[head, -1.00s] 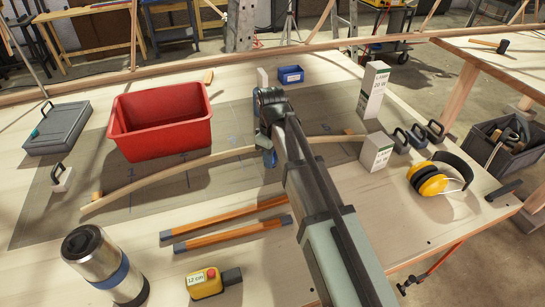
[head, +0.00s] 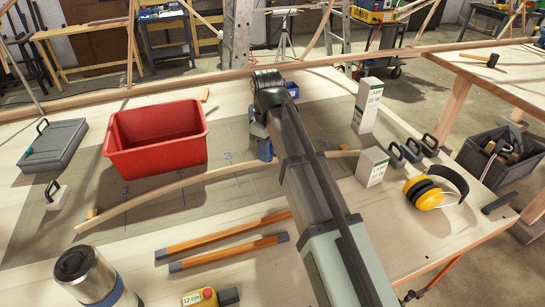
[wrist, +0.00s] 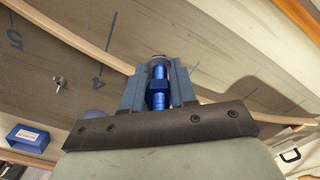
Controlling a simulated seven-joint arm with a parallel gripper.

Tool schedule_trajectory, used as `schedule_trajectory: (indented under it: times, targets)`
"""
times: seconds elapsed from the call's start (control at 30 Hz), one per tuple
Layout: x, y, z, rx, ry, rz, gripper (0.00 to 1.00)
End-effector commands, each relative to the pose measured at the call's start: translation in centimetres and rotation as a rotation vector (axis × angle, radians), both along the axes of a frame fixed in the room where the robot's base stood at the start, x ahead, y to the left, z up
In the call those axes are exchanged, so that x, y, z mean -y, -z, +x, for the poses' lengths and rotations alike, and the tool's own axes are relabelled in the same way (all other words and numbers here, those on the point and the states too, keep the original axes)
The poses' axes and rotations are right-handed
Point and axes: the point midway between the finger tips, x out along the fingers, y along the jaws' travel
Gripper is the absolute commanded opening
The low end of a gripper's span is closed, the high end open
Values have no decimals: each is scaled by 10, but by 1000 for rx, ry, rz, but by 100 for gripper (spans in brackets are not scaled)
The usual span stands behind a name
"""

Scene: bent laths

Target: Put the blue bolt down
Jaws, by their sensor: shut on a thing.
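My gripper (head: 264,154) is shut on the blue bolt. In the wrist view the blue bolt (wrist: 158,88) stands between the two blue-grey fingers (wrist: 157,78), with a grey round end at their tips. In the head view the fingers point down by the pale bent lath (head: 190,184), beside the middle of its curve; the bolt is hard to tell from the fingers there. The lath also shows in the wrist view (wrist: 75,38), passing behind the fingertips. I cannot tell how far the bolt is above the table.
Numbered marks are drawn on the grey board (head: 150,205). A red bin (head: 155,155) stands left, and a small blue box (wrist: 28,138) lies beyond my gripper. White boxes (head: 372,166), clamps and yellow earmuffs (head: 425,193) are at right. Two orange-brown bars (head: 225,236) lie in front.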

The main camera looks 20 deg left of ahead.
Motion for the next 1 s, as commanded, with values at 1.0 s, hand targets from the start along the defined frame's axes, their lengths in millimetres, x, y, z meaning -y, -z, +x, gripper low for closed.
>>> schedule_trajectory:
  times: [1.0]
  targets:
    - [81,-7,308,-1,194,5,0]
